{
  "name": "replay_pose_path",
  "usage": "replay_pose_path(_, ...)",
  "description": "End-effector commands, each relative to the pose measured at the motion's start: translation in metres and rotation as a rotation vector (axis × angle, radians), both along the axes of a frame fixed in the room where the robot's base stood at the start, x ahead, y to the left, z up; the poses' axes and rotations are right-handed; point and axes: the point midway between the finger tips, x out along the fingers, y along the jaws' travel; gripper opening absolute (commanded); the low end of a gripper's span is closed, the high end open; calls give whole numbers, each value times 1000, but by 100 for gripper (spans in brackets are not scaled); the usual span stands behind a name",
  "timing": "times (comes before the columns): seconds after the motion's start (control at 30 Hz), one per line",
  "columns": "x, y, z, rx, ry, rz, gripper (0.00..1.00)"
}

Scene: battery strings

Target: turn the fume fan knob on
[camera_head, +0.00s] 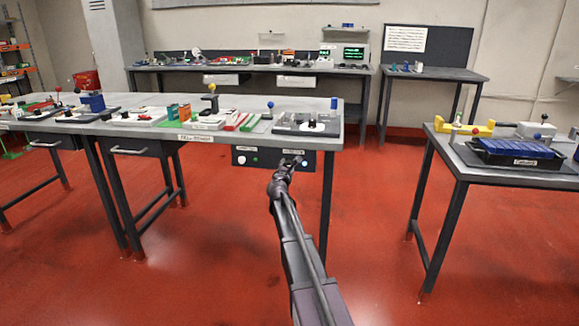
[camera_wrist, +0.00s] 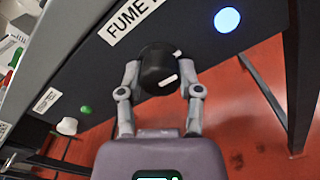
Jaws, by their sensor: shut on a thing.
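The fume fan knob (camera_wrist: 158,68) is a round black knob with a white pointer mark, on a dark panel (camera_head: 245,157) under the front right of the workbench. The wrist view shows a label starting "FUME" (camera_wrist: 128,18) beside it. My gripper (camera_wrist: 160,78) is shut on the knob, one finger on each side. The white mark points toward the right finger. In the head view my gripper (camera_head: 290,163) reaches the right part of the panel and hides the knob. A round light (camera_wrist: 227,20) on the panel glows bluish white.
A green button (camera_wrist: 86,109) and a white knob (camera_wrist: 67,126) sit further along the panel. A bench leg (camera_head: 327,205) stands right of my gripper. The workbench top (camera_head: 120,128) carries several tools. Red floor is open between the benches.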

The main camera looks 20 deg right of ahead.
Motion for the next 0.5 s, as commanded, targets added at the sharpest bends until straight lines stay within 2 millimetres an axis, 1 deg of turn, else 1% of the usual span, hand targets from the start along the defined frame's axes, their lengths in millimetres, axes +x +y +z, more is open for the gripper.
replay_pose_path(0.23,-2,0,-1,0,0,-1,0)
replay_pose_path(0.27,-2,0,-1,0,0,-1,55)
replay_pose_path(0.3,-1,0,-1,0,0,-1,67)
replay_pose_path(0.33,-1,0,-1,0,0,-1,76)
replay_pose_path(0.37,-1,0,-1,0,0,-1,81)
replay_pose_path(0.5,-1,-1,0,0,0,-2,81)
